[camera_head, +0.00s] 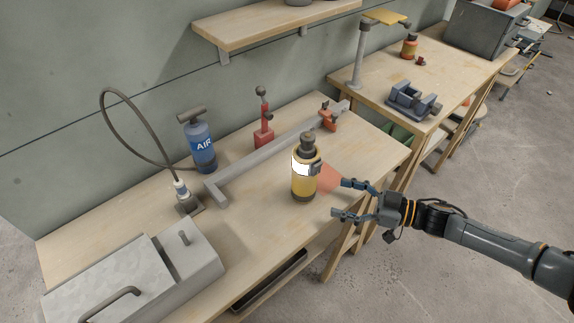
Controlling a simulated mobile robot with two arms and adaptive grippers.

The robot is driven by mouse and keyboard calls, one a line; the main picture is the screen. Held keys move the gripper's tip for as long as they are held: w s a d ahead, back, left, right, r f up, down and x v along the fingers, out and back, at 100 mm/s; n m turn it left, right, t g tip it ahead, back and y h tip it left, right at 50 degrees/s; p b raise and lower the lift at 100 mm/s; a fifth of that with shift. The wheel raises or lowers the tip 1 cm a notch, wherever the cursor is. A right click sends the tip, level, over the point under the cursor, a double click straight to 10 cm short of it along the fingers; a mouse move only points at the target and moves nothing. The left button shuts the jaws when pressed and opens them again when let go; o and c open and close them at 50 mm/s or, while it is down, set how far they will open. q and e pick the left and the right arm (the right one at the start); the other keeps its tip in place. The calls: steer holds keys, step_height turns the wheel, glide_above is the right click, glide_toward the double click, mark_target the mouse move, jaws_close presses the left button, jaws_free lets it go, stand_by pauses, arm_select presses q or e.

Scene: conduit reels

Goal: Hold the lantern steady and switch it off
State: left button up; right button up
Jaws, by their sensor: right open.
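The lantern (304,184) stands upright on the wooden workbench (245,225), near its front edge. It has a yellow body, a dark top and a bright white pane on its upper front. A pale red patch, perhaps its glow, shows to its right. My right gripper (341,198) is open and empty, to the right of the lantern. Its two fingers point left toward the lantern, with a small gap seen between them and it. The lantern's switch cannot be made out. My left gripper is not in view.
A blue AIR cylinder (200,148) stands left. A metal box (135,278) fills the front left. A second bench (372,82) stands to the right.

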mark_target(308, 189)
steer(key=b+x, duration=0.1)
steer(key=x, duration=0.2)
steer(key=shift+a+f, duration=0.15)
steer(key=shift+a, duration=0.15)
steer(key=x, duration=0.3)
steer(key=shift+w+a, duration=0.1)
steer(key=shift+a, duration=0.2)
steer(key=shift+w+a+b, duration=0.25)
steer(key=shift+a+b, duration=0.1)
steer(key=shift+a, duration=0.3)
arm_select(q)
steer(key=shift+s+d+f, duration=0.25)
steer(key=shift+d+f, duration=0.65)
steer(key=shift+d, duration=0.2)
arm_select(e)
steer(key=shift+w+a, duration=0.1)
steer(key=shift+a, duration=0.2)
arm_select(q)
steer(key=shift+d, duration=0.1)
